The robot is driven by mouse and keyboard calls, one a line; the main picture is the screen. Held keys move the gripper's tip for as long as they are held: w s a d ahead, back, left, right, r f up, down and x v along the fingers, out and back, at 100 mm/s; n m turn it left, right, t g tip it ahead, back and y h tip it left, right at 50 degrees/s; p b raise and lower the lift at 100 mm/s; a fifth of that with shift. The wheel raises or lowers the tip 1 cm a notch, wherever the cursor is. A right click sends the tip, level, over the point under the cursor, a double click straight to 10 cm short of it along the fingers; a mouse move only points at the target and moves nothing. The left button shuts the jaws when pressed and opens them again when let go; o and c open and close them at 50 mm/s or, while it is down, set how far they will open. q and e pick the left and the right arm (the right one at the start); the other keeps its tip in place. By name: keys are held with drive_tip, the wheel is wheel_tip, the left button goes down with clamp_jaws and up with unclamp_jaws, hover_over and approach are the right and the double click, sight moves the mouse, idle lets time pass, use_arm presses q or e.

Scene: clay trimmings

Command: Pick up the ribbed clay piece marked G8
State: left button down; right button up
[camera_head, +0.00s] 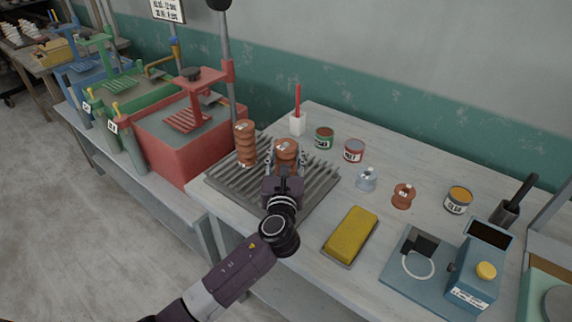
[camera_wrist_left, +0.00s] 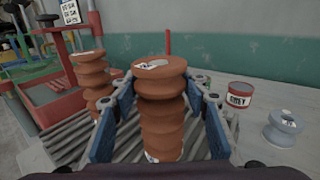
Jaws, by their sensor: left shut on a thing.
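Two ribbed, brown-orange clay pieces stand out at the slatted rack (camera_head: 222,184). My left gripper (camera_head: 286,160) is shut on the right-hand ribbed clay piece (camera_head: 286,146), which is upright between the blue finger pads in the wrist view (camera_wrist_left: 160,108). A pale label lies on its top, but I cannot read its mark. Its foot is hidden, so I cannot tell whether it still touches the rack. The other ribbed clay piece (camera_head: 245,145) stands upright on the rack to the left, apart from the gripper; it also shows in the wrist view (camera_wrist_left: 94,80). My right gripper is not in view.
A white holder with a red stick (camera_head: 297,122), a green tin (camera_head: 324,138) and a red tin (camera_head: 354,151) stand behind and right.

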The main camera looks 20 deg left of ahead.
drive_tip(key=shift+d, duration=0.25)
